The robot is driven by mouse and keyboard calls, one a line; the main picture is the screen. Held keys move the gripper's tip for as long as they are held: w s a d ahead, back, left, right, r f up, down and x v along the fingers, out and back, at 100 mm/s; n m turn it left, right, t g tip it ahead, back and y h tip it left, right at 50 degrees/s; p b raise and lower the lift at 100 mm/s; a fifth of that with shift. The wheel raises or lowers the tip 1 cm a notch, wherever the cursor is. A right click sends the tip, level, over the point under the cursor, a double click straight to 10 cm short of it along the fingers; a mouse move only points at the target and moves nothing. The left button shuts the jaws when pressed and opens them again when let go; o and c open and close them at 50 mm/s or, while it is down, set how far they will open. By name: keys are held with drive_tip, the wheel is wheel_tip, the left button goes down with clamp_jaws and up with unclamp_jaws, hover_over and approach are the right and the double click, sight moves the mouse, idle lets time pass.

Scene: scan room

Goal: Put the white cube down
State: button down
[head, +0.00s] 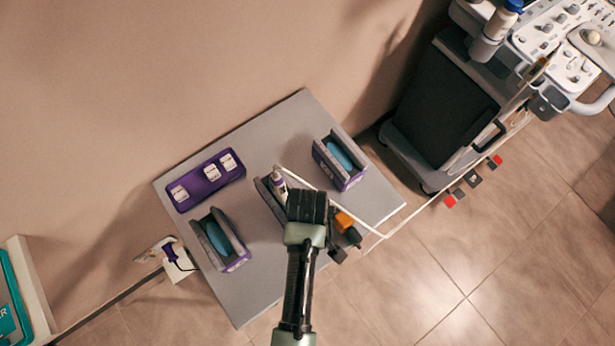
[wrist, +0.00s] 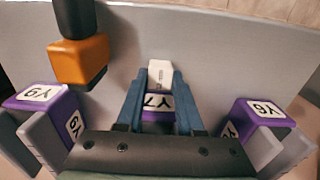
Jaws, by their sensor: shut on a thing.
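My gripper (wrist: 158,82) points down over the grey table (head: 245,290), and its black body (head: 307,206) covers part of the middle holder in the head view. In the wrist view its two blue fingers are shut on a white block (wrist: 160,73) with small dark print, which I take as the white cube. A purple block face labelled Y7 (wrist: 158,105) shows between the fingers, nearer the palm. In the head view a small white and purple thing (head: 279,182) shows just left of the gripper, at the middle holder (head: 263,190). Whether the white block touches anything below is hidden.
Purple holders with blue pieces stand left (head: 219,240) and right (head: 340,160). A purple rack (head: 206,181) with white tops lies at the back left. An orange and black object (wrist: 80,58) is close by. A white cable (head: 330,205) crosses the table. The front left tabletop is clear.

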drive_tip(key=shift+f, duration=0.15)
drive_tip(key=c, duration=0.5)
unclamp_jaws()
drive_tip(key=shift+c, duration=0.2)
